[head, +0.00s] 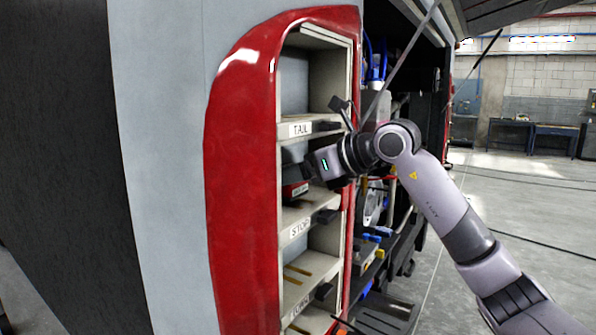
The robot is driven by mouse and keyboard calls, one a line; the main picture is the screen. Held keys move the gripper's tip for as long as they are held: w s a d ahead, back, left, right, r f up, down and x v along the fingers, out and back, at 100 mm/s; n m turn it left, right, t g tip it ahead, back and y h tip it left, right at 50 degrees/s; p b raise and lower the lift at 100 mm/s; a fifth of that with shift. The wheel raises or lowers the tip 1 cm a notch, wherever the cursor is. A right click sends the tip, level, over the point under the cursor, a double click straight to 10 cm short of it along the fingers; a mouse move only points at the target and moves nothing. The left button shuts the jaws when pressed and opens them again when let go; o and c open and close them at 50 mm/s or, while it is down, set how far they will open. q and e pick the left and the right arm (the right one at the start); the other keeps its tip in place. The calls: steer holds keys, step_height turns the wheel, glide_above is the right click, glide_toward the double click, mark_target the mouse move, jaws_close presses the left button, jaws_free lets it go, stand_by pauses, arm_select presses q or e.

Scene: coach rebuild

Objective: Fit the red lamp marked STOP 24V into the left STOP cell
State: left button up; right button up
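The STOP cell (325,199) is the middle compartment of the red-framed lamp housing (238,185), above the white STOP label (299,228). A dark red lamp (293,192) with a small pale label shows inside this cell, at its left side; its print is too small to read. My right gripper (292,174) reaches in from the right, with its dark fingers at the cell, just above the visible part of the lamp. The fingers are small and dark, so their grip on the lamp is unclear. My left gripper is out of view.
The TAIL cell (294,80) above looks empty. A lower cell (313,268) has yellowish strips on its floor. Dark latches (327,216) stick out at the shelf fronts. An open bay with equipment lies right of the housing; open floor (540,215) is farther right.

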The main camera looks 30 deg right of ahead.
steer(key=shift+s+d+f, duration=0.15)
steer(key=shift+f, duration=0.35)
steer(key=shift+f, duration=0.2)
steer(key=o, duration=1.2)
steer(key=shift+r, duration=0.1)
